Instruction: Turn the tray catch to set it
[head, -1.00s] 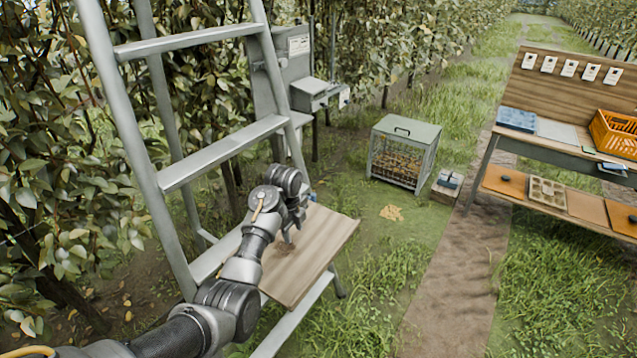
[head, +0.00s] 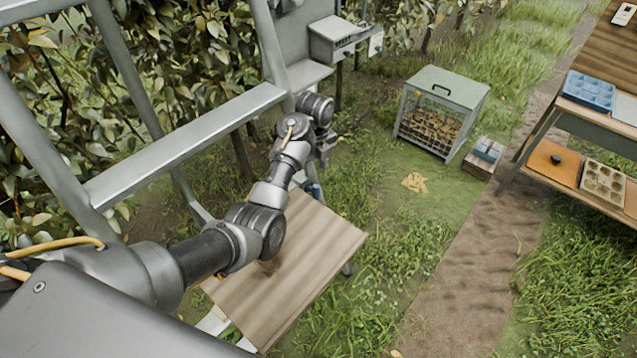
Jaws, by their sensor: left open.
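The wooden tray (head: 310,262) is fixed to the ladder (head: 190,140) and sticks out from it. My left arm reaches across the tray from the lower left. My left gripper (head: 326,152) is beyond the tray's far edge, partly hidden by my own wrist. It is open, and I see nothing between its jaws. A small blue part (head: 314,189) shows at the tray's far corner, below the gripper. I cannot make out the tray catch itself; my arm covers part of that edge. My right gripper is not in view.
A grey cabinet with a box (head: 338,40) stands behind the ladder. A mesh-sided crate (head: 440,110) stands on the grass, with a small box (head: 484,158) next to it. A wooden bench (head: 590,140) with trays is at the right.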

